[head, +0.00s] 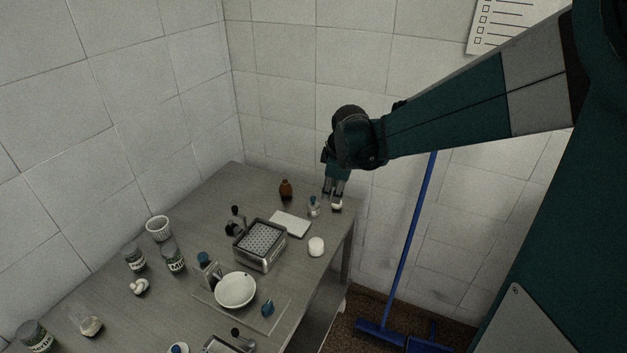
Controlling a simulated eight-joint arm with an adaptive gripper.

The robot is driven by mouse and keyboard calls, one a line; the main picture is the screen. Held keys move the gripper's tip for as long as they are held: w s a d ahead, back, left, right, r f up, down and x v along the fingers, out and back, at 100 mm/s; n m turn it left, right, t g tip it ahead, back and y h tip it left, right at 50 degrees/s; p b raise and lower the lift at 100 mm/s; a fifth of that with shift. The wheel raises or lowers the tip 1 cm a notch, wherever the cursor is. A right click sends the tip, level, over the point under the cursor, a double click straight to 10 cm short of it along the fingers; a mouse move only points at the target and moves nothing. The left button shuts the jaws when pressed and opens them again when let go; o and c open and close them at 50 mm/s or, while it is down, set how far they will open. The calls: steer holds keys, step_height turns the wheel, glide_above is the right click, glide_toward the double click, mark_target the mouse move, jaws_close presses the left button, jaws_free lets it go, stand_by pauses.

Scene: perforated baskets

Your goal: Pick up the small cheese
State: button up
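My gripper (333,194) points down over the far right corner of the table, with its two fingers apart. A small white rounded thing (337,206) sits just below the fingertips; it may be the small cheese. I cannot tell whether the fingers touch it. A larger white round piece (316,247), also cheese-like, stands nearer on the table's right side, apart from my gripper. At this size I cannot tell for sure which one is the small cheese.
The metal table (190,285) holds a perforated basket (260,243), a white board (290,223), a small bottle (314,207), a brown bottle (286,189), a white bowl (235,291) and several jars. A tiled wall stands behind. A blue broom (410,240) leans at the right.

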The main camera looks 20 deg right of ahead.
steer(key=w+d+f+n+g+p, duration=0.1)
steer(key=w+d+f+n+p, duration=0.3)
steer(key=w+d+f, duration=0.3)
steer(key=w+f+n, duration=0.1)
steer(key=w+f, duration=0.2)
steer(key=shift+w+d+f, duration=0.2)
steer(key=shift+w+d, duration=0.05)
steer(key=shift+d, duration=0.1)
steer(key=shift+f, duration=0.1)
steer(key=shift+x, duration=1.2)
steer(key=shift+f, duration=0.1)
steer(key=shift+b+x, duration=0.3)
steer(key=shift+x, duration=2.25)
